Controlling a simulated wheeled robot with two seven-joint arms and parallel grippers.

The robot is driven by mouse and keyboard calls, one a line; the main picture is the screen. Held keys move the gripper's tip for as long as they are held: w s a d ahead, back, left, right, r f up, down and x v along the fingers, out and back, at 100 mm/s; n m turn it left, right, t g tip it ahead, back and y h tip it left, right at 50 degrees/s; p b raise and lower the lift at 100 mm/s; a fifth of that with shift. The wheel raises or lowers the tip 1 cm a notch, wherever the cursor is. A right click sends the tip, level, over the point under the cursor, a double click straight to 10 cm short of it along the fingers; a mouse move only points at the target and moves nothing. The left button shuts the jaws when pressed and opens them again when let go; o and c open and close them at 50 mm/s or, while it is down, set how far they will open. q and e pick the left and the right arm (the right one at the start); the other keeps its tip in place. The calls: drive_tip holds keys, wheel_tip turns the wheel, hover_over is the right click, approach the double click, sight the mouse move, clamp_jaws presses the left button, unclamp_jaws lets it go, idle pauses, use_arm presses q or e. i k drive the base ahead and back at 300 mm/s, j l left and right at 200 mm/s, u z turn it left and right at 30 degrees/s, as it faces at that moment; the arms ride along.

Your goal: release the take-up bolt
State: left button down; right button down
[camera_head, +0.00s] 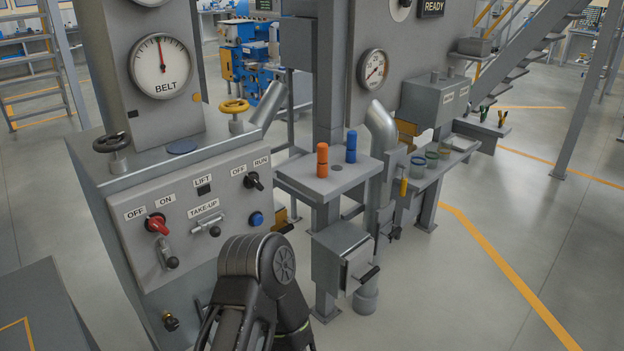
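The take-up bolt (206,223) is a small silver bar lying across the sloped face of the grey control cabinet (130,222). It sits just below the TAKE-UP label (204,207), with a dark round knob at its lower side. How far it is slid cannot be told. One of my arms rises from the bottom edge, its dark rounded joint below and right of the bolt. No fingertips show, and neither gripper can be made out.
A red OFF/ON switch (158,225), a lever with a dark knob (170,258), a black OFF/RUN switch (254,181) and a blue button (256,219) surround the bolt. The BELT gauge (161,65) stands above. A shelf holds orange (322,160) and blue (351,147) pegs.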

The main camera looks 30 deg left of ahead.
sight(216, 231)
drive_tip(key=u, duration=1.6)
